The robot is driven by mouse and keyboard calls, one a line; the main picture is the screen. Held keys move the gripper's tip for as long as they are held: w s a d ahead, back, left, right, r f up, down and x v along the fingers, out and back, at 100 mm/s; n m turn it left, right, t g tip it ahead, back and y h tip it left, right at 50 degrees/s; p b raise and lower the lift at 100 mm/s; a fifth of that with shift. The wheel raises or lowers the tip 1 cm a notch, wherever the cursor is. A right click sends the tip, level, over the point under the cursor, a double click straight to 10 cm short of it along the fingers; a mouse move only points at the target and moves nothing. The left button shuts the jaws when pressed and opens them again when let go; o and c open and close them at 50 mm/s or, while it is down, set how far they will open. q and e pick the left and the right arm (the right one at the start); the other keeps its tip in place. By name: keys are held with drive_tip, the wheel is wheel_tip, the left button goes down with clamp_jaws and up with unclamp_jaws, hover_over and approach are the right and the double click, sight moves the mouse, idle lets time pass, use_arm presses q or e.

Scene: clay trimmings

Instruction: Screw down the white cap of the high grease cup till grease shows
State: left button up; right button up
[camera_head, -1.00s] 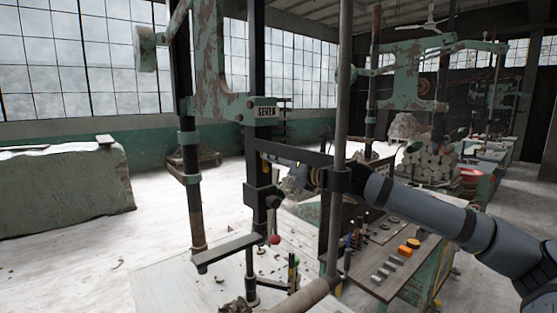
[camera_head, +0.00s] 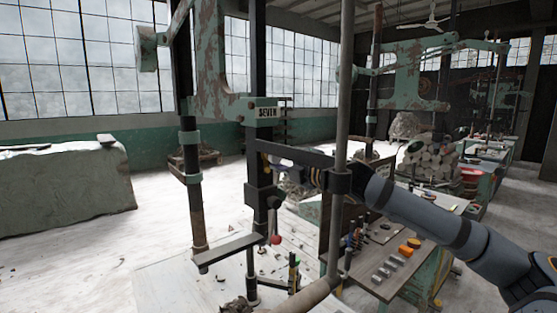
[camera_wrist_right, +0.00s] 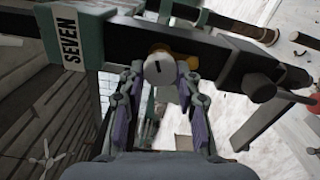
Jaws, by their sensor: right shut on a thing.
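The white cap (camera_wrist_right: 158,70) of the grease cup shows in the right wrist view, with a dark mark on its face. Yellow brass-coloured metal (camera_wrist_right: 180,52) shows behind it, against the dark bar. My right gripper (camera_wrist_right: 161,78) has its purple-padded fingers on both sides of the cap and is shut on it. In the head view my right gripper (camera_head: 321,179) is small and partly hidden behind the upright pole, and the cap cannot be made out there. Whether any grease shows cannot be told. My left gripper is not in view.
A sign reading SEVEN (camera_head: 266,112) is on the green press frame. An upright grey pole (camera_head: 341,110) stands close to my right wrist. A dark horizontal bar (camera_head: 290,152) runs by the gripper. A bench (camera_head: 405,283) with small tools stands below my right arm.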

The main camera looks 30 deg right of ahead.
drive_tip(key=m, duration=0.3)
drive_tip(key=shift+r+m, duration=0.15)
drive_tip(key=shift+m, duration=0.25)
drive_tip(key=m, duration=0.3)
drive_tip(key=shift+m, duration=0.3)
drive_tip(key=m+b, duration=0.2)
drive_tip(key=m, duration=0.4)
drive_tip(key=shift+d, duration=0.1)
drive_tip(key=m+b, duration=0.2)
drive_tip(key=m, duration=0.4)
drive_tip(key=shift+d+m, duration=0.1)
drive_tip(key=shift+m, duration=0.2)
drive_tip(key=m+b, duration=0.1)
drive_tip(key=m, duration=0.2)
drive_tip(key=shift+m, duration=0.3)
drive_tip(key=shift+d+m+b, duration=0.1)
drive_tip(key=shift+m+b, duration=0.55)
drive_tip(key=shift+m, duration=0.95)
drive_tip(key=o, duration=1.2)
drive_tip(key=shift+c, duration=0.2)
